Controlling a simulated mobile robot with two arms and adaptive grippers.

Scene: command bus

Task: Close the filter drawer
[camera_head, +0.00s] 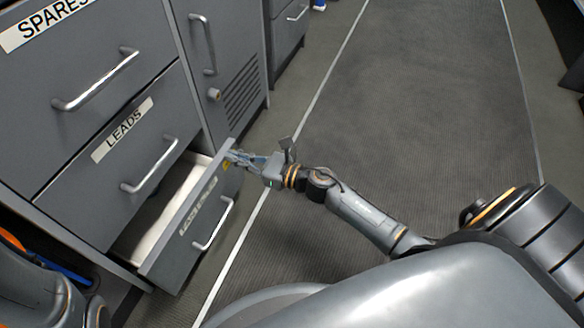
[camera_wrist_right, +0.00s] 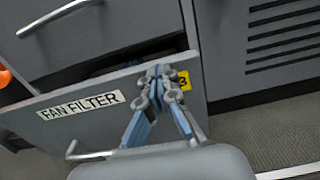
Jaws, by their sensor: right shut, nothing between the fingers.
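The filter drawer (camera_head: 172,262) is the lowest grey drawer, pulled out of the cabinet with its pale inside showing in the head view. In the right wrist view its front (camera_wrist_right: 65,130) bears a "FAN FILTER" label (camera_wrist_right: 81,105) and a bar handle (camera_wrist_right: 90,154). My right gripper (camera_head: 234,156) is shut and empty, at the upper corner of the drawer front, beside a small yellow tag (camera_wrist_right: 184,80). Its fingertips (camera_wrist_right: 160,72) overlap the front's top edge in the wrist view; I cannot tell whether they touch it. My left gripper is not in view.
Above are the shut "LEADS" drawer (camera_head: 95,190) and "SPARES" drawer (camera_head: 60,70) with protruding handles. A cabinet door with a vent (camera_head: 242,88) stands beside them. Grey floor (camera_head: 430,90) to the right is clear. Part of my left arm shows at bottom left.

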